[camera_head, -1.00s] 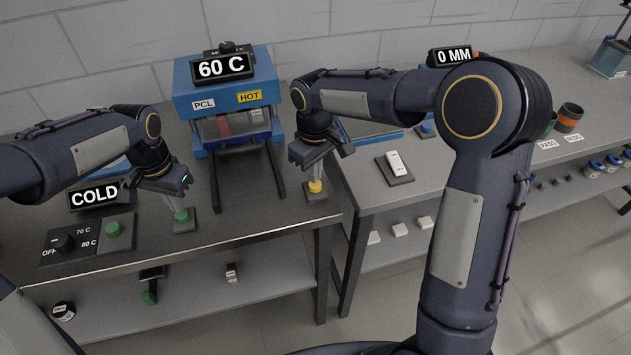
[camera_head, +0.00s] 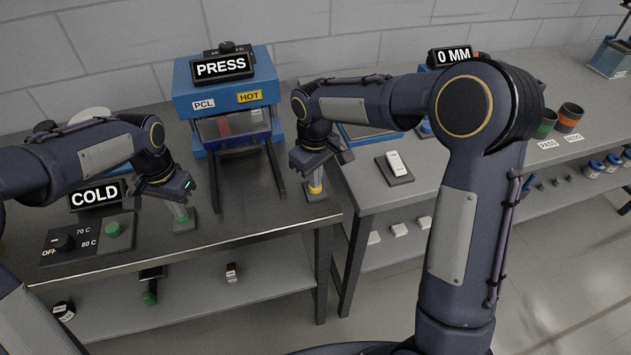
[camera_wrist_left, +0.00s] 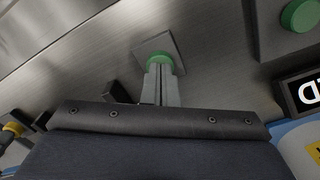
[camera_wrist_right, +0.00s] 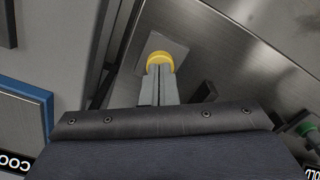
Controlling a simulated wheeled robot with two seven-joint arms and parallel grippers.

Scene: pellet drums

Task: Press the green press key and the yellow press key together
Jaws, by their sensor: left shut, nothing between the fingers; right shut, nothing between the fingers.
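The green press key (camera_head: 184,225) sits on a small grey plate at the front of the left table. My left gripper (camera_head: 184,212) is shut and empty, its fingertips down at the key. In the left wrist view the fingertips (camera_wrist_left: 160,70) overlap the green key (camera_wrist_left: 159,58). The yellow press key (camera_head: 316,188) sits on a plate near the table's right edge. My right gripper (camera_head: 316,178) is shut and empty above it. In the right wrist view its fingertips (camera_wrist_right: 160,72) overlap the yellow key (camera_wrist_right: 159,58). The blue press (camera_head: 225,85) has a display (camera_head: 222,67) reading PRESS.
Two dark rails stick out from the press between my grippers. A control box (camera_head: 85,240) with a green button (camera_head: 113,229) and a COLD display (camera_head: 95,194) stand left of the green key. A second table with a white switch (camera_head: 396,164) is at the right.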

